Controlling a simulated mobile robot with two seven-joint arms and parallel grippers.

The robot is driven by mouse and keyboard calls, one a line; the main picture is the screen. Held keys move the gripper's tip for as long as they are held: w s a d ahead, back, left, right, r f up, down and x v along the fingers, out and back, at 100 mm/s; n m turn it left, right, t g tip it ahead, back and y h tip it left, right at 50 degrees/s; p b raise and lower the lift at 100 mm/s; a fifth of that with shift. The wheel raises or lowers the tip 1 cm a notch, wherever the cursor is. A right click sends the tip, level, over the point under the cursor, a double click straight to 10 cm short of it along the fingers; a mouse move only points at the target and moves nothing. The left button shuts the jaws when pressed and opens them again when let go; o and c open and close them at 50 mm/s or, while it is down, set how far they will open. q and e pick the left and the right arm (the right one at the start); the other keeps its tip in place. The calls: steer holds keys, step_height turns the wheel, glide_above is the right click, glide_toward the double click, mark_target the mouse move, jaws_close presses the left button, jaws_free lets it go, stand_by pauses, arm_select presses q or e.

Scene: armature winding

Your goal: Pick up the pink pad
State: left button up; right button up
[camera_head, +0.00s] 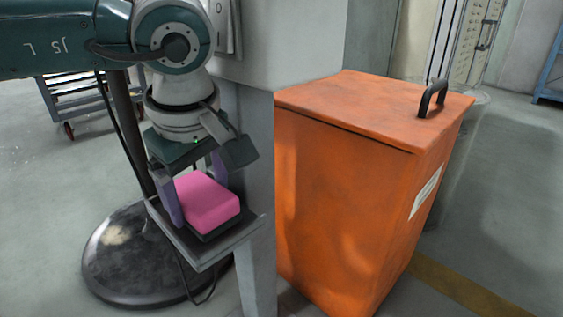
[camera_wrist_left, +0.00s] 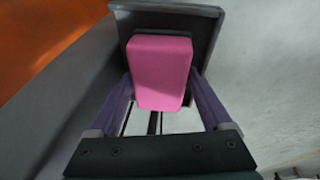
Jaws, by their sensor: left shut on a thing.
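The pink pad (camera_head: 207,203) is a bright pink block with rounded edges and a dark base. In the head view it sits at or just over a small grey shelf (camera_head: 208,252) fixed to the grey post; I cannot tell whether it touches the shelf. My left gripper (camera_head: 196,192) points down with its purple fingers on either side of the pad, shut on it. In the left wrist view the pad (camera_wrist_left: 160,70) lies between the two purple fingers (camera_wrist_left: 166,98), over the grey shelf (camera_wrist_left: 205,22). My right gripper is not in view.
A large orange bin (camera_head: 345,190) with a black handle stands right of the grey post (camera_head: 259,190). A round dark stand base (camera_head: 130,265) is on the floor at the lower left. A blue cart (camera_head: 75,100) stands behind. Floor at the right is clear.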

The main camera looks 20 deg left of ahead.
arm_select(q)
steer(key=shift+r, duration=0.1)
steer(key=shift+r+p, duration=0.55)
steer(key=shift+p, duration=0.05)
steer(key=shift+r+p, duration=0.45)
steer(key=shift+r, duration=0.05)
steer(key=s, duration=0.1)
steer(key=s+a+p, duration=0.1)
steer(key=s, duration=0.1)
steer(key=s+a+p, duration=0.1)
steer(key=shift+s+f, duration=0.1)
steer(key=shift+s, duration=0.2)
steer(key=s+a+p, duration=0.4)
steer(key=s+a, duration=0.1)
steer(key=s, duration=0.7)
steer(key=shift+f+p, duration=0.3)
steer(key=shift+p, duration=0.05)
